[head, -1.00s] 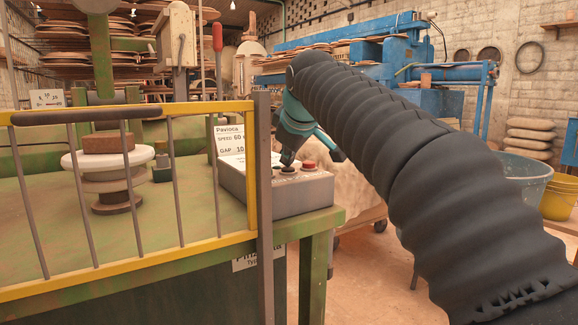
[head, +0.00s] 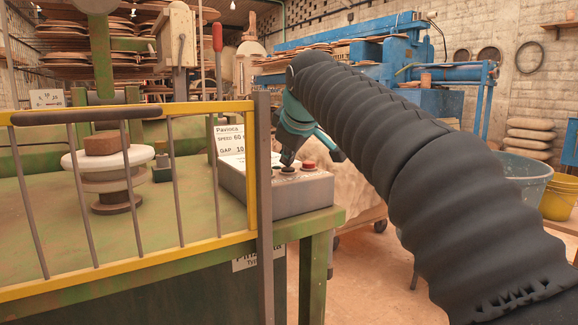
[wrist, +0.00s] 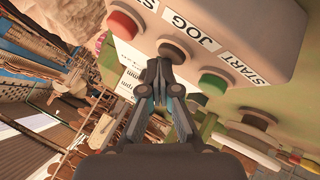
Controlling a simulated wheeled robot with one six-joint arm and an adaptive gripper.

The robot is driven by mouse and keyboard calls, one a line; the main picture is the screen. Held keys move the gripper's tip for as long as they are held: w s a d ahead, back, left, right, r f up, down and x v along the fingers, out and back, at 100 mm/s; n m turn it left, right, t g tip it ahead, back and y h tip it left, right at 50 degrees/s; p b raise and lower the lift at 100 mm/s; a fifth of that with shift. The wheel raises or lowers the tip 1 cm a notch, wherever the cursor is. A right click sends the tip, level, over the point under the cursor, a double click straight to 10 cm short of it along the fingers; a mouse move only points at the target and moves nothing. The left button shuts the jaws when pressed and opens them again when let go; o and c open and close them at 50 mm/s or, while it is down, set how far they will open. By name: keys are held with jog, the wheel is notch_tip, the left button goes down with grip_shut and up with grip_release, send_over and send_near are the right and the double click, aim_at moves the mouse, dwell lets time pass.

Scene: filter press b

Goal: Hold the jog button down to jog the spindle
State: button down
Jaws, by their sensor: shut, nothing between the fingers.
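The grey control box (head: 290,196) stands on the right corner of the green machine table. My gripper (head: 287,160) points down at it with its fingers shut and empty. In the wrist view the fingertips (wrist: 162,68) meet the dark jog button (wrist: 174,47), below the JOG label (wrist: 190,37), and appear to press on it. The fingertips hide part of this button. A red button (wrist: 124,24) and a green START button (wrist: 213,83) sit on either side, clear of the fingers. The spindle (head: 107,172) carries stacked discs and a brown top piece (head: 102,145), behind the guard.
A yellow guard rail (head: 140,258) with grey bars and a dark post (head: 263,180) stands in front of the table, close left of the box. A sign with speed and gap figures (head: 229,140) stands behind the box. Buckets (head: 560,198) are at the far right.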

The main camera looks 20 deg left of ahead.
aim_at(288, 169)
dwell(0.7)
jog(key=shift+r+p, duration=0.95)
jog(key=shift+p, duration=0.15)
notch_tip(288, 169, up, 5)
jog(key=p, duration=0.5)
dwell(0.6)
